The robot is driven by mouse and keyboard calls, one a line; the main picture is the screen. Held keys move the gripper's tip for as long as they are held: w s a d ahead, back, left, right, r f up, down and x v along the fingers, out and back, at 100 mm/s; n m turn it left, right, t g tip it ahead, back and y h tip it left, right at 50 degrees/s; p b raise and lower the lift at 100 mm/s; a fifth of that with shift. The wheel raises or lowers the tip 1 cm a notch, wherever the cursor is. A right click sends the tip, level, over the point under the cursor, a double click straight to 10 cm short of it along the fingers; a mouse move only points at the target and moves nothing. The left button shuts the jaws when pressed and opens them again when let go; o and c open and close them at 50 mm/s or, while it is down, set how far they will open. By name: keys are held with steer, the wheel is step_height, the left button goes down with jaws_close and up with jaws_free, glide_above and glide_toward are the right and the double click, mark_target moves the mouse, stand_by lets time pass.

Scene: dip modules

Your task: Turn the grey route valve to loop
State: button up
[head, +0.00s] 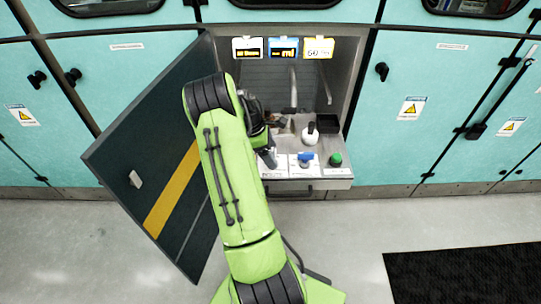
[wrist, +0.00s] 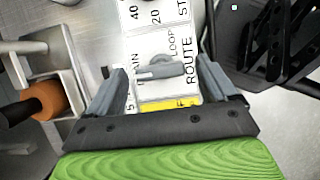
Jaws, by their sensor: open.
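The grey route valve (wrist: 168,70) shows in the wrist view as a small grey handle on a white plate (wrist: 190,90). The plate reads ROUTE and LOOP, with a partly covered word ending in "AIN". My gripper (wrist: 160,78) is open, with one finger on each side of the handle and a visible gap to it. I cannot tell how far above the plate the fingertips are. In the head view my gripper (head: 268,156) is over the front left of the bench, and my arm hides the grey valve there.
A blue valve (head: 305,157) and a green knob (head: 335,160) stand to the right on the bench. A white bottle (head: 310,134) stands behind them. An open dark door (head: 130,150) is left of my arm. In the wrist view, an orange-brown cylinder (wrist: 38,98) is at left.

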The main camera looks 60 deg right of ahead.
steer(key=shift+s+f, duration=0.1)
steer(key=shift+f, duration=0.15)
steer(key=shift+c, duration=0.3)
steer(key=c, duration=1)
